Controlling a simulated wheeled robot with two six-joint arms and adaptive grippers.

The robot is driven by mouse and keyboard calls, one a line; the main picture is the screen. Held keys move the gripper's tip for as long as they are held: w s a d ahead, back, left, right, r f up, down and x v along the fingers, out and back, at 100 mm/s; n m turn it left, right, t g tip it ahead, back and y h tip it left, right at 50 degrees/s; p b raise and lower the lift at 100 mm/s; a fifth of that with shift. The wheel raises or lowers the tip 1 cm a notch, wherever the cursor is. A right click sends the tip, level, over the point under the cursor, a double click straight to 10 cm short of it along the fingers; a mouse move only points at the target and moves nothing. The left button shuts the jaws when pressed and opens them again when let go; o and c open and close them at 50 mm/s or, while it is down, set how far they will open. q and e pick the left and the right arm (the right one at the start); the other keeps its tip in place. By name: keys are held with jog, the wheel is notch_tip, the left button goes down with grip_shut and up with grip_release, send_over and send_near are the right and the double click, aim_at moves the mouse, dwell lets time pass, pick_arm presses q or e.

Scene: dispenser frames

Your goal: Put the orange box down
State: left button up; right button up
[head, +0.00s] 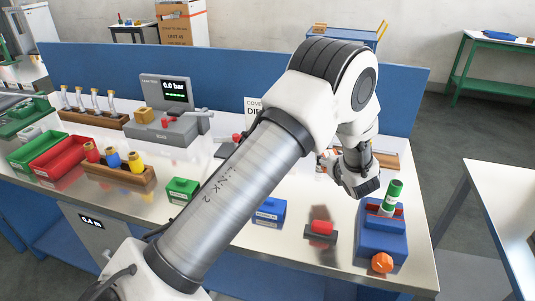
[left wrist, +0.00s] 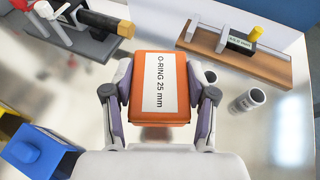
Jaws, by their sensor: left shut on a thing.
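My left gripper (head: 362,188) reaches over the right part of the bench from above. In the left wrist view, its two fingers (left wrist: 163,97) are shut on the sides of the orange box (left wrist: 180,105), which bears a white label reading "O-RING 25 mm". In the head view my arm and gripper hide most or all of the box. I cannot tell whether the box touches the bench top. My right gripper is not in view.
A wooden stand (left wrist: 270,68) and an upright grey cylinder (left wrist: 240,104) are right of the box. A blue box (head: 270,211), a red-topped block (head: 321,229) and a blue device (head: 381,232) stand nearer the front edge. A blue panel (head: 105,62) closes the back.

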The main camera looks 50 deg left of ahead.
aim_at(324, 191)
pick_arm(q)
jog(key=shift+s+d+f, duration=0.15)
jog(key=shift+s+d, duration=0.05)
jog(key=shift+s, duration=0.1)
jog(key=f, duration=0.3)
jog(key=f+p, duration=0.1)
jog(key=f, duration=0.1)
jog(key=f+p, duration=0.1)
jog(key=f, duration=0.2)
jog(key=shift+w+a+f, duration=0.25)
jog(key=shift+a+f, duration=0.05)
jog(key=shift+s+d+f, duration=0.1)
jog(key=shift+d+f, duration=0.05)
jog(key=shift+f, duration=0.3)
jog(key=shift+f, duration=0.15)
jog(key=o, duration=1.2)
jog(key=shift+o, duration=0.2)
